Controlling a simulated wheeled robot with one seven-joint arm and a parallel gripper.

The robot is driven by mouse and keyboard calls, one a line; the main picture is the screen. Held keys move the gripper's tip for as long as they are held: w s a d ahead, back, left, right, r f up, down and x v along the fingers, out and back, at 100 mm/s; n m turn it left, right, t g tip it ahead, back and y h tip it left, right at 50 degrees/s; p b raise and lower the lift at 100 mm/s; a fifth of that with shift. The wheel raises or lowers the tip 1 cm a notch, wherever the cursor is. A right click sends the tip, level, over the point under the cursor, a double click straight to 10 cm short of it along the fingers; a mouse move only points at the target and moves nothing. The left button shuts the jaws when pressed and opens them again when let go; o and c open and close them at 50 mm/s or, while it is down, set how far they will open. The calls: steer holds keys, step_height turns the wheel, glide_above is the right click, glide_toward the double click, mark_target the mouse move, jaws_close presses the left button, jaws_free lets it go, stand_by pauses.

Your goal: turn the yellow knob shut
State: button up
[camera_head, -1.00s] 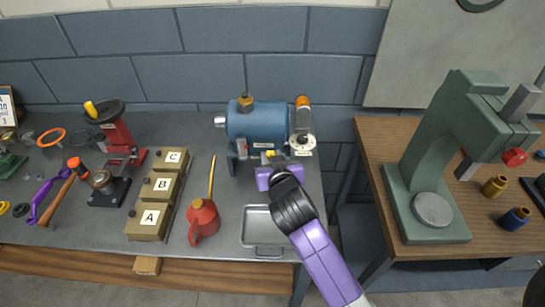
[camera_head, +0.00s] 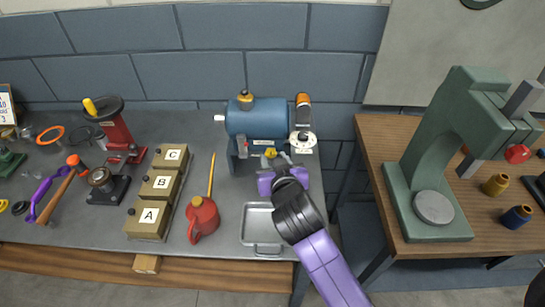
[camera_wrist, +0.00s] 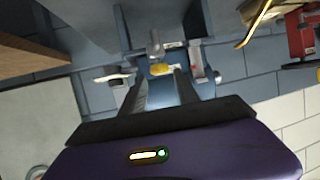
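The small yellow knob (camera_head: 271,153) is on the lower front of the blue cylindrical casing (camera_head: 258,118), at the back of the grey workbench. My gripper (camera_head: 277,160) is just in front of the knob. In the wrist view the yellow knob (camera_wrist: 161,69) shows between and just beyond the two dark fingers (camera_wrist: 159,78), which stand apart. The gripper is open, with nothing held. Whether a finger touches the knob cannot be told. In the head view my fingers are small and close to the knob.
A metal tray (camera_head: 262,243) lies under my arm, with a red oil can (camera_head: 203,218) to its left. Boxes A, B and C (camera_head: 150,220) stand further left. A round white flange (camera_head: 303,141) is right of the knob. A green press (camera_head: 440,160) stands on the wooden table.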

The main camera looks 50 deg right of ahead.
steer(key=v, duration=0.4)
steer(key=shift+s+a+r+b, duration=0.1)
steer(key=shift+s+a+b, duration=0.05)
steer(key=shift+s+b, duration=0.15)
steer(key=shift+w, duration=0.1)
step_height(320, 180, up, 4)
steer(key=w+a+n+t+y, duration=0.1)
steer(key=w+a+n+t, duration=0.1)
steer(key=a+t, duration=0.1)
steer(key=s+a+n+t+y, duration=0.3)
steer(key=s+a, duration=0.2)
steer(key=a, duration=0.2)
steer(key=s+a+f+n+y+b, duration=0.1)
steer(key=s+a+f+y, duration=0.1)
steer(key=s, duration=0.9)
steer(key=s+a+f+n+g+y+b, duration=0.1)
steer(key=s+a+f, duration=0.4)
steer(key=s, duration=0.6)
steer(key=shift+a+n+g+y+b, duration=0.25)
steer(key=shift+n+y+b, duration=0.3)
steer(key=shift+y, duration=0.35)
